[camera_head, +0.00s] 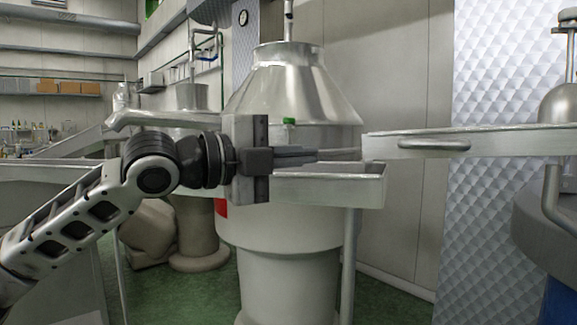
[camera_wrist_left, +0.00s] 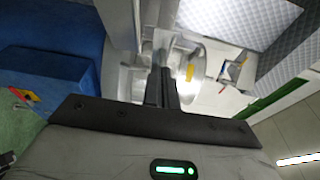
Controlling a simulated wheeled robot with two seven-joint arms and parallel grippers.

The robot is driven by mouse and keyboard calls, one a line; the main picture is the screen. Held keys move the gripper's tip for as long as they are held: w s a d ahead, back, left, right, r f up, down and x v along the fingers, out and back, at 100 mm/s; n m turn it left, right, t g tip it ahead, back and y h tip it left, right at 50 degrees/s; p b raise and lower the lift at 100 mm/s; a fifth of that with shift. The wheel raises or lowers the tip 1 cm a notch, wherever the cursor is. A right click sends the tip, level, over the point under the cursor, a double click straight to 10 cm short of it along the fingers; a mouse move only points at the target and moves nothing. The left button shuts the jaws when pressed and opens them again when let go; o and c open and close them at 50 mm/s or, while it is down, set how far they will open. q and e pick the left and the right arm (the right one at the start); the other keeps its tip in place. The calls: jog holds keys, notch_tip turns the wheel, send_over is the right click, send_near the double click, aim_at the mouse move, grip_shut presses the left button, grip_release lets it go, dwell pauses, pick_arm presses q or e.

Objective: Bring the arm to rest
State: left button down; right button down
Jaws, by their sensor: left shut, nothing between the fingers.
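My left arm comes in from the left in the head view. Its gripper (camera_head: 317,155) points to the right, level, in front of the large steel separator (camera_head: 290,85). The two fingers are shut together with nothing between them. They are above or in front of a small steel tray (camera_head: 330,188); I cannot tell if they touch it. In the left wrist view the shut fingers (camera_wrist_left: 162,87) point away from the camera toward metal surfaces. My right gripper is not in view.
A long steel trough edge with a handle (camera_head: 435,143) reaches in from the right. A quilted metal panel (camera_head: 515,75) stands behind it. Blue surfaces (camera_wrist_left: 45,70) lie at left in the wrist view. Green floor is visible below.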

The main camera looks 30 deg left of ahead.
pick_arm(q)
jog(key=w+d+f+n+g, duration=0.1)
jog(key=d+f+n, duration=0.15)
jog(key=f, duration=0.65)
jog(key=w+d+f+n+p, duration=0.1)
jog(key=w+d+f+n, duration=0.15)
jog(key=f, duration=0.65)
jog(key=w+d+f+n+g, duration=0.1)
jog(key=f+n, duration=0.2)
jog(key=f, duration=0.5)
jog(key=s+d+f+n+g+y+p, duration=0.1)
jog(key=s+d+f+n+y, duration=0.1)
jog(key=s+f+n, duration=0.4)
jog(key=s+d+f+n+g+y+p, duration=0.1)
jog(key=s+d+f+n, duration=0.3)
jog(key=s+f, duration=0.9)
notch_tip(320, 180, down, 7)
jog(key=n+g+y, duration=0.1)
jog(key=n, duration=0.2)
jog(key=shift+s+d+n+y, duration=0.25)
jog(key=shift+n+y, duration=0.05)
jog(key=shift+y, duration=0.1)
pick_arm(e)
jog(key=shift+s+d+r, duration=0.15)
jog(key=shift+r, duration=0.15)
pick_arm(q)
jog(key=shift+r, duration=0.1)
